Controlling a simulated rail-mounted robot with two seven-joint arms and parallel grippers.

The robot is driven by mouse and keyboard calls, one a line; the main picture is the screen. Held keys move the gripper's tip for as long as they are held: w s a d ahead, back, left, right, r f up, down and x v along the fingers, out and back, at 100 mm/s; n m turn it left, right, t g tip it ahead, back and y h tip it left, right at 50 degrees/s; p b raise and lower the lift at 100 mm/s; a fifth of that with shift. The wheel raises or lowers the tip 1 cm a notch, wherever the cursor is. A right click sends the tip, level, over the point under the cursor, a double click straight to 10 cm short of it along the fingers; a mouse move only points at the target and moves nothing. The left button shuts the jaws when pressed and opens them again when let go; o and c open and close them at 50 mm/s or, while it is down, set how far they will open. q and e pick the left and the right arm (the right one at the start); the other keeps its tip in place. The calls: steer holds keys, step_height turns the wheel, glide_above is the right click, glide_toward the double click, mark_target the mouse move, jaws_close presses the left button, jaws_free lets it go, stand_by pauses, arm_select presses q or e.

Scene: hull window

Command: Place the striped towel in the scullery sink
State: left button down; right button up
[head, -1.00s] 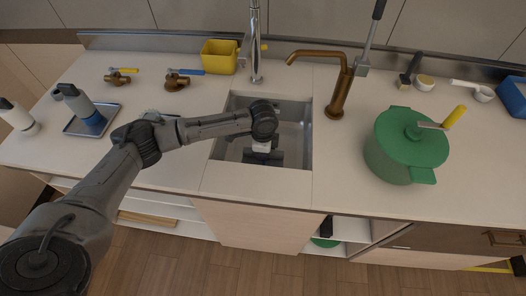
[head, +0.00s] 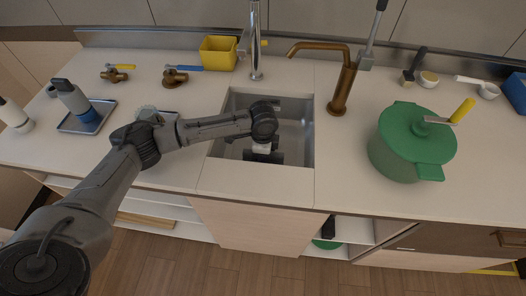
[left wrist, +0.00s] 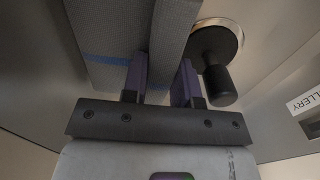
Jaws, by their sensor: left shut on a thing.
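The striped towel (left wrist: 110,38), grey with a blue stripe, shows in the left wrist view between and beyond my purple fingers. My left gripper (left wrist: 164,80) is shut on part of it. In the head view, my left gripper (head: 263,156) points down inside the opening of the scullery sink (head: 294,140), and the towel is hidden beneath my arm and gripper. The sink's metal walls surround the gripper. I cannot tell whether the towel touches the sink floor. My right gripper is not in view.
A dark round fitting with a black knob (left wrist: 220,84) is close beside the towel. A chrome tap (head: 255,45) and a brass tap (head: 342,80) stand behind the sink. A green pot (head: 410,150) stands right, a grey-and-blue bottle (head: 76,100) on a tray left.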

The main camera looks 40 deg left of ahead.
arm_select(q)
steer(key=shift+f, duration=0.5)
steer(key=c, duration=0.8)
jaws_free()
step_height(320, 180, up, 14)
steer(key=p, duration=0.4)
